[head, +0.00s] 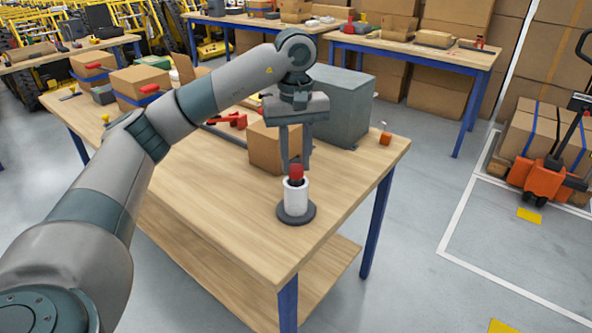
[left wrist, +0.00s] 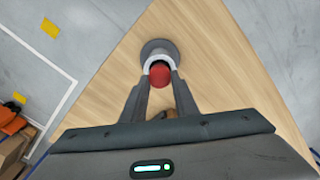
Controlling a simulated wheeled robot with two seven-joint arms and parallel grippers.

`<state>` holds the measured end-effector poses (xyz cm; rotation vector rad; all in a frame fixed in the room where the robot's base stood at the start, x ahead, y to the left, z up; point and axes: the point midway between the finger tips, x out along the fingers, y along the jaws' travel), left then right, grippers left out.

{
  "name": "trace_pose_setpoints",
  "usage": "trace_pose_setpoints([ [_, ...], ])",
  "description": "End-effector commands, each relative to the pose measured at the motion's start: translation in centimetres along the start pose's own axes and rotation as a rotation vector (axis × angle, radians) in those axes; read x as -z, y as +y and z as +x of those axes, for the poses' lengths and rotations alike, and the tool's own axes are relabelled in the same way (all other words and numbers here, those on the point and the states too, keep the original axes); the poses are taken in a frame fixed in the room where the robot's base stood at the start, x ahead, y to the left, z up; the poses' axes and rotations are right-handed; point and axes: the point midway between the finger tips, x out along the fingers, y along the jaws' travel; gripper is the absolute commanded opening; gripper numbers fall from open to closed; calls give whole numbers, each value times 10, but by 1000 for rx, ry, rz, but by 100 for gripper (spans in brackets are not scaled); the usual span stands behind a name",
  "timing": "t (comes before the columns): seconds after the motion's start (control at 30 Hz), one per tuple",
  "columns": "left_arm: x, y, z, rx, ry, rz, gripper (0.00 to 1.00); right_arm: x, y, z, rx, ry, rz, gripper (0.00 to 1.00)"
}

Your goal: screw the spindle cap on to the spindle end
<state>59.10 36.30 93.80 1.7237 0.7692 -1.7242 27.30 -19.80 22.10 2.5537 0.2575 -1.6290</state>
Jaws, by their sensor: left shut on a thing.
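The red spindle cap (head: 296,171) is between the fingertips of my left gripper (head: 295,177), which is shut on it. It also shows in the left wrist view (left wrist: 160,75) between the fingertips. The white spindle (head: 295,199) stands upright on a round dark base (head: 296,218) near the table's front corner. The cap is right over the top of the spindle, with a dark part showing between them. I cannot tell whether cap and spindle touch. In the left wrist view the white rim (left wrist: 158,57) shows just past the cap. My right gripper is in neither view.
A cardboard box (head: 266,148) and a large grey-green box (head: 343,105) stand behind the spindle on the wooden table (head: 225,205). A small orange block (head: 385,138) lies near the right edge. The tabletop left of the spindle is clear.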

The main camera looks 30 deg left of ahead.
Motion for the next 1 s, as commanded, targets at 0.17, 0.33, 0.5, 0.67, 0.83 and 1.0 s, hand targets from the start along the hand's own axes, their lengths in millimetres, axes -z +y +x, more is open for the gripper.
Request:
trace_pose_setpoints([
  [0.17, -4, 0, 4, 7, -11, 36, 0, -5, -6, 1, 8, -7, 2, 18],
  [0.33, -4, 0, 4, 6, -10, 162, 0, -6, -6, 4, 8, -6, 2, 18],
  [0.5, -4, 0, 4, 5, -10, 342, 0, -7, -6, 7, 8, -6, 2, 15],
  [0.67, -4, 0, 3, 4, -11, 512, 0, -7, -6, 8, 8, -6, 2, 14],
  [0.83, -4, 0, 3, 4, -12, 691, 0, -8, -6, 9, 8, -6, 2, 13],
  [1.0, -4, -1, 3, 4, -13, 827, 0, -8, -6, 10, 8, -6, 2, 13],
])
